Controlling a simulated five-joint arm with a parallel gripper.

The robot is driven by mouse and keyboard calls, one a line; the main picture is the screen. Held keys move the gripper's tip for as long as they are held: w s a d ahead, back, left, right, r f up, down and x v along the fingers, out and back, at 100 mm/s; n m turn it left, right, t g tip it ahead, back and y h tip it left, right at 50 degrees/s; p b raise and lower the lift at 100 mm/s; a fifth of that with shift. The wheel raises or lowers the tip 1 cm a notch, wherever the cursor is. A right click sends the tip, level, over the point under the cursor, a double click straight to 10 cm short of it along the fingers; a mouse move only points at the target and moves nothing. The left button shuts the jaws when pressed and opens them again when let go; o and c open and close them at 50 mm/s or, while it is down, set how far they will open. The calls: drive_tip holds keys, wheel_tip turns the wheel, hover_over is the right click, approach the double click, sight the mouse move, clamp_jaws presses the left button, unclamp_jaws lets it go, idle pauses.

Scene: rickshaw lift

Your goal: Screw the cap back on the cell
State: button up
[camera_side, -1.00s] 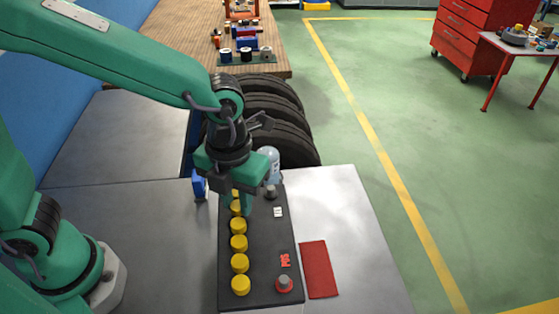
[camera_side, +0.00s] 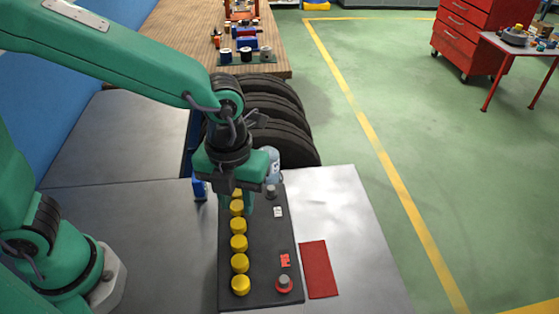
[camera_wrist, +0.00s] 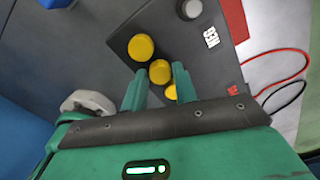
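The black battery (camera_side: 266,245) lies on the bench with a row of yellow caps along its left side, such as the near cap (camera_side: 240,285). My gripper (camera_side: 237,198) points down at the far end of this row. In the wrist view, my gripper's two green fingers (camera_wrist: 159,72) stand on either side of one yellow cap (camera_wrist: 160,71) and appear to close on it. A second cap (camera_wrist: 141,47) and a partly hidden third cap (camera_wrist: 170,93) are beside it. The cell opening under the held cap is hidden.
A clear bottle (camera_side: 272,158) stands just behind my gripper, and a blue object (camera_side: 199,188) is at its left. A red mat (camera_side: 319,269) lies right of the battery. Tyres (camera_side: 282,140) stand beyond the bench. Red and black cables (camera_wrist: 282,75) show in the wrist view.

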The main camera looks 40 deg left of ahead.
drive_tip(key=n, duration=1)
drive_tip(key=shift+n, duration=0.4)
drive_tip(key=c, duration=0.4)
drive_tip(key=shift+c, duration=0.2)
drive_tip(key=shift+m, duration=0.3)
drive_tip(key=m, duration=0.5)
drive_tip(key=shift+m, duration=0.4)
drive_tip(key=m, duration=0.6)
